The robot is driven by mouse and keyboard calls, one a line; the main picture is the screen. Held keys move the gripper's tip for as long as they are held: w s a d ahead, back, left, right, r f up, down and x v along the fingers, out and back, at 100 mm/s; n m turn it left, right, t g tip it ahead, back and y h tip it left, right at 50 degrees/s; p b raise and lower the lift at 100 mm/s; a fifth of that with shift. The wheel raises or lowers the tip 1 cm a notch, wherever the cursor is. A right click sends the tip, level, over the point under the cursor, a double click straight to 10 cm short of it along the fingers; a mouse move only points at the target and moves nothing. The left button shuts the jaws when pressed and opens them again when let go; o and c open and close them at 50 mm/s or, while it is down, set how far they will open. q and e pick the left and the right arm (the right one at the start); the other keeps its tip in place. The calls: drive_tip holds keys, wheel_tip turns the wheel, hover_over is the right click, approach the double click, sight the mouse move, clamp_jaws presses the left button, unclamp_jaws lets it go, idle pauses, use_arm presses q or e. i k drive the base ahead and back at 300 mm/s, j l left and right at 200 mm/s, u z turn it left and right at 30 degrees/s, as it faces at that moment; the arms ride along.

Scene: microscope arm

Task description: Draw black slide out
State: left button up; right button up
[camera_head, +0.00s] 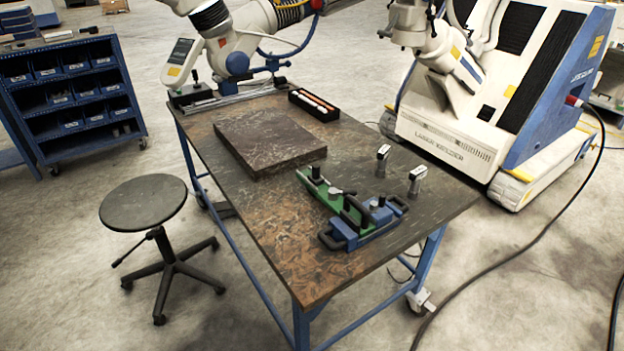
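A fixture with a green plate (322,190) and a blue block (352,234) lies on the right half of the table. Black knobs and black handle-like parts (356,212) sit on it; which of them is the black slide I cannot tell at this size. A black loop handle (331,240) sticks out at the blue block's left end, and another dark handle shows at its right end. Neither of my grippers is in view, and nothing is seen touching the fixture.
A dark flat slab (268,140) lies left of the fixture on the table (285,250). Two small grey upright pieces (383,158) stand behind the fixture. A black tray (314,104) and a white arm (245,45) are at the back. The table's front is clear; a stool (143,203) stands left.

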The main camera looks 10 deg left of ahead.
sight(315, 178)
drive_tip(key=i+j+z, duration=0.1)
drive_tip(key=j+z, duration=0.4)
drive_tip(key=j, duration=0.7)
drive_tip(key=k+j+z, duration=0.15)
drive_tip(key=j+z, duration=0.3)
drive_tip(key=j, duration=0.65)
drive_tip(key=i+j, duration=0.1)
drive_tip(key=j, duration=0.25)
drive_tip(key=i+j+z, duration=0.1)
drive_tip(key=j, duration=0.2)
drive_tip(key=i+j, duration=0.1)
drive_tip(key=j, duration=0.25)
